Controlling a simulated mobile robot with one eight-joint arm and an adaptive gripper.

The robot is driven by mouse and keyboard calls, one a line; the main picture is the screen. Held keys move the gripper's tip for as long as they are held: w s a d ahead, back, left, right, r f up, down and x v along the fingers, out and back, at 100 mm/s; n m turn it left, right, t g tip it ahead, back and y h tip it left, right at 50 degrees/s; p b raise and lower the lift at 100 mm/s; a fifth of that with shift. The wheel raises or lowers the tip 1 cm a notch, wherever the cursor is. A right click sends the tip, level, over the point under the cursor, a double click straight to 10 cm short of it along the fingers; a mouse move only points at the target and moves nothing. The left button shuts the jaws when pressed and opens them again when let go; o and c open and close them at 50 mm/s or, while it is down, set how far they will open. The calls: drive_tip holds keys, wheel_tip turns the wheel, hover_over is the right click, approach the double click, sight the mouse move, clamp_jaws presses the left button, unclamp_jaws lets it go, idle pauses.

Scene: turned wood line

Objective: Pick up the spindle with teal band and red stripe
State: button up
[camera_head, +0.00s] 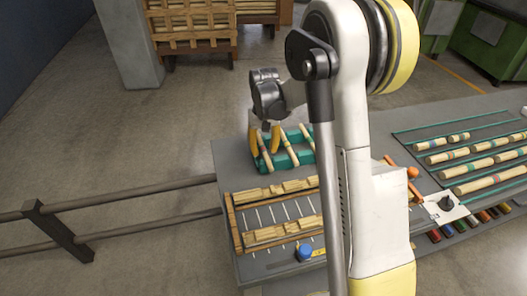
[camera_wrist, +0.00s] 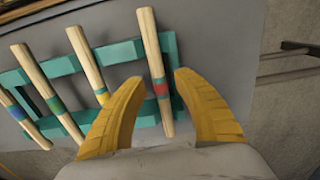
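The spindle with teal band and red stripe (camera_wrist: 158,70) is the rightmost one in the wrist view. It is pale wood and lies across a teal rack (camera_wrist: 118,53). My gripper (camera_wrist: 159,78) is open, with one yellow finger on each side of this spindle in the picture. Neither finger visibly touches it, and I cannot tell the height gap. In the head view my gripper (camera_head: 265,136) is over the left end of the teal rack (camera_head: 299,136); the bands are too small to read there.
Several other spindles (camera_wrist: 85,60) lie in the rack to the left, with teal, green or blue bands. A wooden-framed fixture (camera_head: 235,222) and a blue button (camera_head: 304,252) are nearer in the head view. More spindles (camera_head: 472,169) lie in rows at right.

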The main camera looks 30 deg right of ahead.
clamp_jaws()
